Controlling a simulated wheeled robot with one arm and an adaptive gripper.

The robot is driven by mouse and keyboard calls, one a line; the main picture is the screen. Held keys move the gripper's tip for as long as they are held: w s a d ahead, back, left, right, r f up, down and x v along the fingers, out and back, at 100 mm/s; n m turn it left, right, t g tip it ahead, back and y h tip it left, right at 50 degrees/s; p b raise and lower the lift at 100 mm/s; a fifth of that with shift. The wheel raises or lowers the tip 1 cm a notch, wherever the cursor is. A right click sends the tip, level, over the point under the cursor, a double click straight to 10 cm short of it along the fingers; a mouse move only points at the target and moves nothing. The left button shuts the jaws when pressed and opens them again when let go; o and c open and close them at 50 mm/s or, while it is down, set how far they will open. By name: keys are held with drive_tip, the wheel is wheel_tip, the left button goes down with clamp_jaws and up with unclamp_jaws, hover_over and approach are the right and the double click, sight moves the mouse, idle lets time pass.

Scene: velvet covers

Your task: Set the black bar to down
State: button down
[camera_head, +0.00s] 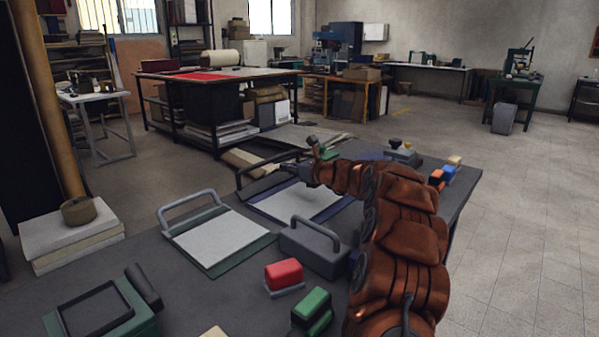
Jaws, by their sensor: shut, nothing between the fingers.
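The black bar (268,161) is a thin dark handle at the far left edge of a board with a pale panel (300,203). It looks raised above the board, with its right end close to my gripper. My arm reaches in from the right over this board. My gripper (307,172) is small in view at the end of the brown-covered arm, beside the bar's right part. It is shut and empty. Whether it touches the bar I cannot tell. My arm hides the board's right part.
A similar board (222,240) with a raised grey bar (188,204) lies to the left. A grey block with a handle (314,248), a red block (284,273), a green block (312,307) and a green-and-black box (100,310) stand nearer. Small coloured blocks (442,177) lie at the right edge.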

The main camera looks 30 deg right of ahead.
sight(272, 160)
drive_tip(key=shift+w+a+r, duration=0.1)
drive_tip(key=shift+w+a, duration=0.1)
drive_tip(key=shift+w, duration=0.35)
drive_tip(key=shift+w+a+r, duration=0.15)
drive_tip(key=shift+w, duration=0.45)
drive_tip(key=shift+w+a+r, duration=0.1)
drive_tip(key=shift+w+a, duration=0.1)
drive_tip(key=shift+w, duration=0.35)
drive_tip(key=shift+w+r+p, duration=0.15)
drive_tip(key=shift+r+p, duration=0.15)
drive_tip(key=shift+p, duration=1.45)
